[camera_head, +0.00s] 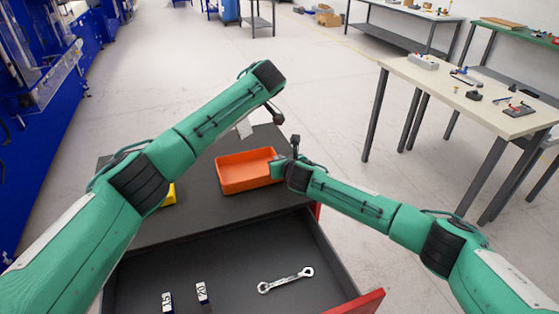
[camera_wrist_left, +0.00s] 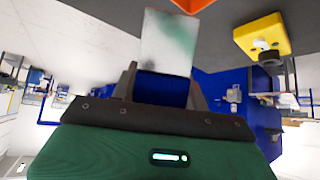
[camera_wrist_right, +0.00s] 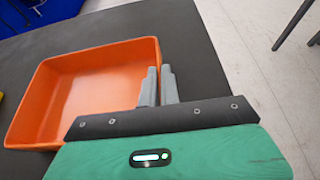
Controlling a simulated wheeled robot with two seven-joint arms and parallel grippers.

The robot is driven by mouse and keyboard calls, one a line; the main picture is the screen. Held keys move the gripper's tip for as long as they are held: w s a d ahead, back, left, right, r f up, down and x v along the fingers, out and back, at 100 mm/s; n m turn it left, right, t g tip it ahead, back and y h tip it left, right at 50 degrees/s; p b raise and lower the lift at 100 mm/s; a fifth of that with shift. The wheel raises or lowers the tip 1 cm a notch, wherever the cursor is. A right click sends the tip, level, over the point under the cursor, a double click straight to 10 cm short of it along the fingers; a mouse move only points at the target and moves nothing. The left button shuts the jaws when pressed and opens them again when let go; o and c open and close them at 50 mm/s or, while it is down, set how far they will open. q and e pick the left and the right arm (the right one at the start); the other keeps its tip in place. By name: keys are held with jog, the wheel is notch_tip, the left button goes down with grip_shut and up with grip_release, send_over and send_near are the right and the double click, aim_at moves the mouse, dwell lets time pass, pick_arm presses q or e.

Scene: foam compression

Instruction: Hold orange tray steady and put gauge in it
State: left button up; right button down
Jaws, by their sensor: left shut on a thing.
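The orange tray (camera_head: 246,172) sits on the dark top of the drawer cabinet; it also shows in the right wrist view (camera_wrist_right: 85,85). My right gripper (camera_wrist_right: 160,85) has its fingers close together on either side of the tray's right wall, gripping it. In the head view my right gripper (camera_head: 283,168) is at the tray's right end. In the head view the plate (camera_head: 244,129) hangs beyond the tray, above the cabinet top. My left fingertips are mostly hidden there.
A yellow block (camera_wrist_left: 263,35) with a dark knob lies left of the tray, partly behind my left arm in the head view. The open drawer below holds a wrench (camera_head: 286,280) and two small numbered blocks (camera_head: 202,292). A cream table (camera_head: 465,92) stands at right.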

pick_arm(q)
jog(key=shift+f, duration=5.3)
jog(key=o, duration=1.2)
jog(key=v, duration=1.2)
pick_arm(e)
jog(key=c, duration=1.6)
grip_release()
jog(key=shift+o, duration=0.2)
